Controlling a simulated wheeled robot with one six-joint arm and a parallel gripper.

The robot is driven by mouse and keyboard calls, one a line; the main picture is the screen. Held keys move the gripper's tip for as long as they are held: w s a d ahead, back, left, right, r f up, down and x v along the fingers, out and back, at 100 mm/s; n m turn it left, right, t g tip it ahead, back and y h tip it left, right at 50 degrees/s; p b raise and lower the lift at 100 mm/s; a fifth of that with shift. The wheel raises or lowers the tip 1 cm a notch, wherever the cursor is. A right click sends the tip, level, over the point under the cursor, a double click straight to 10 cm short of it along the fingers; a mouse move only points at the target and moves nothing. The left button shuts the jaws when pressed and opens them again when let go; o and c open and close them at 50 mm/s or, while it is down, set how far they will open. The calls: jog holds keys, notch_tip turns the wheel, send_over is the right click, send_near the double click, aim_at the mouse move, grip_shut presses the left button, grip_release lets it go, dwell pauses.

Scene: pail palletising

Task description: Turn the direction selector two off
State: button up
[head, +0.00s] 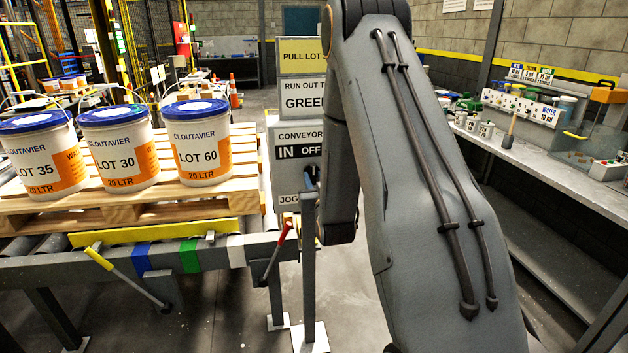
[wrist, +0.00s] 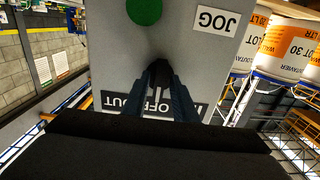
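The grey conveyor control box (head: 285,178) stands on a post in the middle of the head view, its label reading CONVEYOR, IN and OFF. My arm covers the label's right end. In the wrist view the panel (wrist: 115,65) is upside down, with a green button (wrist: 144,10), a JOG plate (wrist: 214,20) and a partly hidden label (wrist: 125,104) with OFF and OUT. The dark selector knob (wrist: 161,70) is in front of the panel. My gripper (wrist: 161,88) has one finger on each side of the knob; whether they press on it is unclear.
Pails marked LOT 35 (head: 42,160), LOT 30 (head: 118,152) and LOT 60 (head: 195,148) stand on a wooden pallet (head: 120,208) at the left. A red-handled lever (head: 279,245) and a yellow-handled lever (head: 110,268) stick out in front. A workbench (head: 545,160) runs along the right.

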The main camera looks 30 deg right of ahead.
jog(key=shift+o, duration=0.3)
jog(key=shift+s, duration=0.1)
jog(key=b+v, duration=0.2)
jog(key=v, duration=0.5)
jog(key=shift+s, duration=0.35)
jog(key=shift+a, duration=0.15)
jog(key=s+a+f+n+g+y, duration=0.2)
jog(key=s+a+f+g+y, duration=0.3)
jog(key=a+g, duration=0.5)
jog(key=s+a+g, duration=0.3)
jog(key=s+a, duration=0.1)
jog(key=s, duration=0.5)
jog(key=s+a+n+g, duration=0.1)
jog(key=s+a+g, duration=0.2)
jog(key=s, duration=0.7)
jog(key=shift+s+a+r, duration=0.2)
jog(key=shift+s+a, duration=0.15)
jog(key=shift+a, duration=0.2)
